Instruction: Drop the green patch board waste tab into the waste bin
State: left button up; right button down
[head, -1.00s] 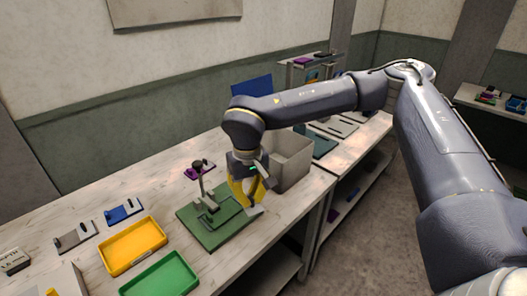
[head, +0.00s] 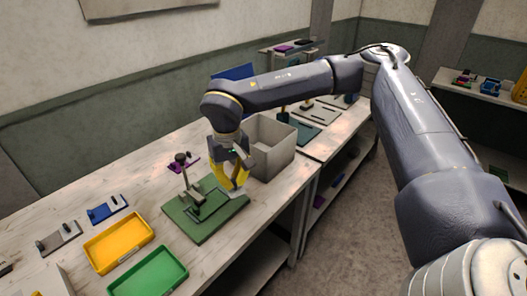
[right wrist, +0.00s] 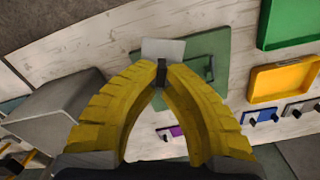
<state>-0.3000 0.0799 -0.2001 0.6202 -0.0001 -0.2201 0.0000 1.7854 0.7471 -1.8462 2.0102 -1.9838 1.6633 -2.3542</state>
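The green patch board (head: 222,221) lies on the bench with a grey post fixture on it; part of it also shows in the right wrist view (right wrist: 208,45). A light grey tab (head: 237,200) is at its right edge, and the right wrist view shows this tab (right wrist: 163,48) with a dark grip piece. My right gripper (head: 238,187), with yellow fingers, is over the tab, its fingertips closed on the dark piece. Whether the tab is clear of the board I cannot tell. The grey open waste bin (head: 273,160) stands just behind and right of the gripper. My left gripper is not in view.
A yellow tray (head: 92,262) and a green tray (head: 130,288) lie at front left. A blue plate (head: 107,210) and a grey plate (head: 60,240) lie further left. A purple piece (head: 176,167) lies behind the board. The bench's front edge is close to the board.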

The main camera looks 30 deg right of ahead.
jog(key=w+d+r+m, duration=0.3)
jog(key=w+d+m, duration=0.65)
jog(key=d, duration=0.25)
jog(key=w+d+r+m, duration=0.3)
jog(key=w+d+m, duration=0.5)
jog(key=w+d, duration=0.35)
jog(key=shift+s+d+f, duration=0.1)
jog(key=shift+s+f, duration=0.05)
jog(key=shift+f, duration=0.7)
jog(key=shift+s+d+f, duration=0.1)
jog(key=shift+s+f, duration=0.1)
jog(key=shift+f, duration=0.7)
jog(key=shift+s+d+f, duration=0.1)
jog(key=shift+s+f, duration=0.05)
jog(key=shift+f, duration=0.7)
jog(key=c, duration=1.5)
grip_release()
